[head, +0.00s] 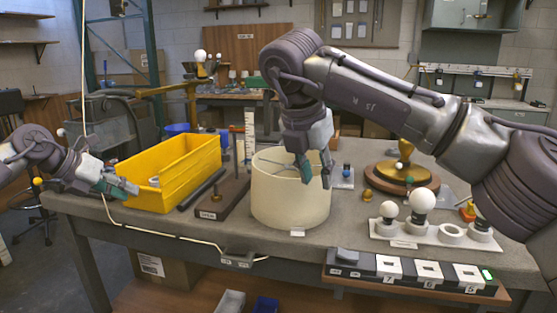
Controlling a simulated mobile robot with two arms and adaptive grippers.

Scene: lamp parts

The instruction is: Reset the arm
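My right gripper (316,176) reaches down from the right over the cream lampshade (290,212). Its two teal fingers are apart at the shade's upper right rim; I see nothing between them, and whether they touch the rim is unclear. My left gripper (128,190) is low at the left, beside the front left corner of the yellow bin (185,178); its fingers are too small and side-on to judge. White bulbs (421,201) stand in a white holder (405,237).
A dark wooden board with a post (222,198) stands between bin and shade. A numbered strip (415,270) runs along the front right edge. A white cord (170,235) crosses the table's front edge, by a small grey switch box (237,258). Bins (230,301) sit below.

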